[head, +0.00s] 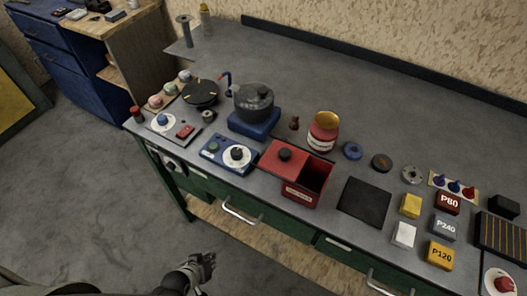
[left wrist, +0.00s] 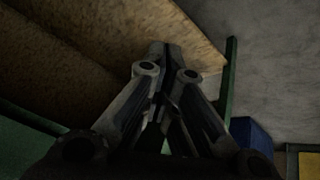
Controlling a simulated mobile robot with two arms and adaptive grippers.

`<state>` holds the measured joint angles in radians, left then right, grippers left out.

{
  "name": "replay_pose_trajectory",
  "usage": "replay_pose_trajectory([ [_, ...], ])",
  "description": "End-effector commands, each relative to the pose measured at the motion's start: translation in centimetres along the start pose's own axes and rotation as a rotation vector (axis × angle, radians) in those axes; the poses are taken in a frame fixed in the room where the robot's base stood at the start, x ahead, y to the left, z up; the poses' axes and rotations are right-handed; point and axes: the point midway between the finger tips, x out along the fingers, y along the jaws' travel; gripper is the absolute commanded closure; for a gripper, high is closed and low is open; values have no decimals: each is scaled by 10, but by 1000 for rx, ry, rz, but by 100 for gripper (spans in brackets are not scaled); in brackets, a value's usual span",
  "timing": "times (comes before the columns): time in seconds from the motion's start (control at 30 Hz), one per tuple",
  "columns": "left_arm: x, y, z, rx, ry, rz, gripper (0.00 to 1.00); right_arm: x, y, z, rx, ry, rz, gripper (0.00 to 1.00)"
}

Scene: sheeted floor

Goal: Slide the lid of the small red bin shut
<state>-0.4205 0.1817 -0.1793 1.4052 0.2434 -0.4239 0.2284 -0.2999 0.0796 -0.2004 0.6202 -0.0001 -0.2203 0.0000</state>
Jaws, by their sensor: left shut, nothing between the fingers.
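The small red bin (head: 301,194) stands near the front edge of the grey workbench in the head view. My left gripper (head: 207,260) is low over the floor, in front of the bench and well apart from the bin. In the left wrist view its fingers (left wrist: 168,50) are closed together with nothing between them. The bin is not in the left wrist view. My right gripper is not in view.
A blue box with a dial (head: 228,154) stands just left of the bin. A dark mat (head: 363,202) lies to its right. A pot (head: 253,101) stands behind. Sanding blocks (head: 440,254) lie at the right. The bench's green drawer front has a handle (head: 240,214) below the bin.

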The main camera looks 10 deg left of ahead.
Motion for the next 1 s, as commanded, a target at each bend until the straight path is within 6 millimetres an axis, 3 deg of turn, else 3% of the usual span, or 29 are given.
replay_pose_trajectory([
  [0.1,-25,26,-50,-61,81,71,100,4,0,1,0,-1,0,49],
  [0.27,-70,64,-106,-135,169,181,100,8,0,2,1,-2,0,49],
  [0.4,-133,106,-176,-343,329,404,100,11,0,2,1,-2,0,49],
  [0.53,-202,140,-226,-558,431,649,100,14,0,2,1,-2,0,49],
  [0.6,-232,152,-243,-646,454,754,100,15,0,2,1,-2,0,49],
  [0.73,-268,164,-260,-746,470,876,100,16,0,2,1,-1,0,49],
  [0.83,-277,168,-266,-776,472,911,100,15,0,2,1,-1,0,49],
  [1.0,-272,174,-277,-781,475,915,100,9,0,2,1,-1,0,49],
])
